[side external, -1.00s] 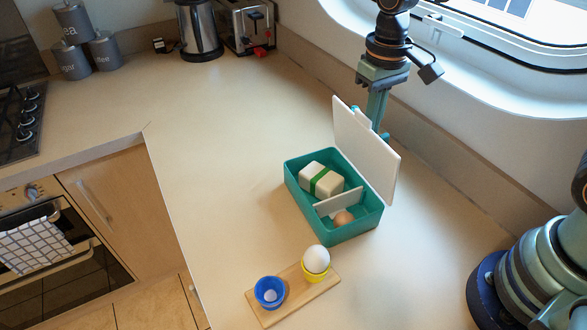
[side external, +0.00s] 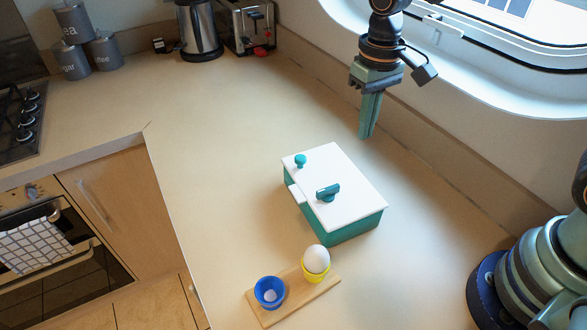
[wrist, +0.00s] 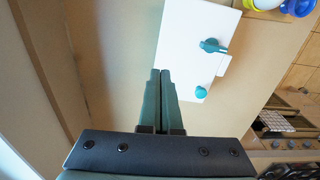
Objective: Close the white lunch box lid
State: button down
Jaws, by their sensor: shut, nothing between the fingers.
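The teal lunch box (side external: 350,229) stands on the counter with its white lid (side external: 345,180) lying flat over its top. The lid carries a teal knob (side external: 300,160) and a teal handle (side external: 328,193). The lid hides the box's contents. In the wrist view the white lid (wrist: 190,48) shows ahead of the fingers, to the upper right. My gripper (side external: 366,135) is above and behind the box in the side view, apart from the lid. Its fingers (wrist: 162,72) are together with nothing between them.
A wooden board (side external: 297,299) in front of the box holds a blue egg cup (side external: 269,292) and a white egg (side external: 316,259) in a yellow cup. The kettle (side external: 199,30) and toaster (side external: 250,25) stand at the back. The counter left of the box is clear.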

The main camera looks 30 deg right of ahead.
notch_tip(320, 180, up, 6)
dwell(0.8)
jog(key=s+d+r+t, duration=0.2)
jog(key=s+d+t, duration=0.3)
jog(key=s+d, duration=0.2)
jog(key=shift+d+r+t, duration=0.3)
jog(key=shift+d+r, duration=0.1)
jog(key=shift+d, duration=0.55)
dwell(0.3)
